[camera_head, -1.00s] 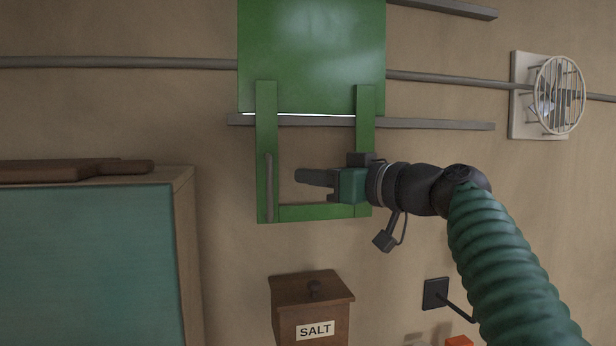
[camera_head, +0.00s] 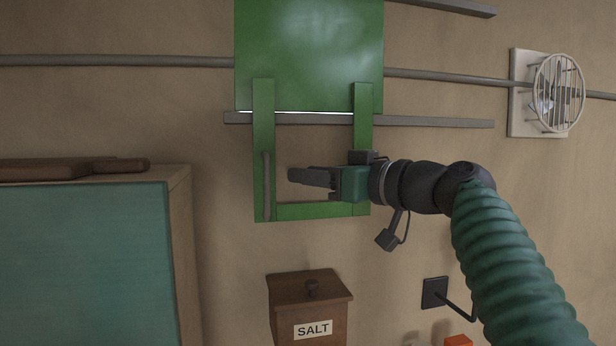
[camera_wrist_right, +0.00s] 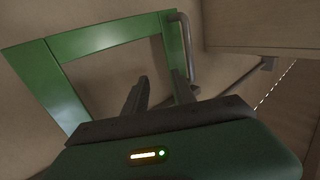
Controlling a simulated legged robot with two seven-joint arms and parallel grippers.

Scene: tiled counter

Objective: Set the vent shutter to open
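The vent shutter is a green panel (camera_head: 310,55) on wall rails, with a green open frame (camera_head: 315,211) hanging below it. A grey upright bar handle (camera_head: 267,186) is on the frame's left side post. My right gripper (camera_head: 298,178) is in front of the frame's opening, pointing left, its tips a little right of the handle. In the right wrist view its two fingers (camera_wrist_right: 160,85) are apart with nothing held between them. The handle (camera_wrist_right: 184,45) shows there beyond the right finger. Contact between finger and handle cannot be told. My left gripper is not in view.
A wooden salt box (camera_head: 310,305) is below the frame. A teal-fronted wooden cabinet (camera_head: 85,260) with boards (camera_head: 70,169) on top is at left. A round wire-guarded fan (camera_head: 558,93) is on the wall at right. A black socket (camera_head: 435,292) is lower right.

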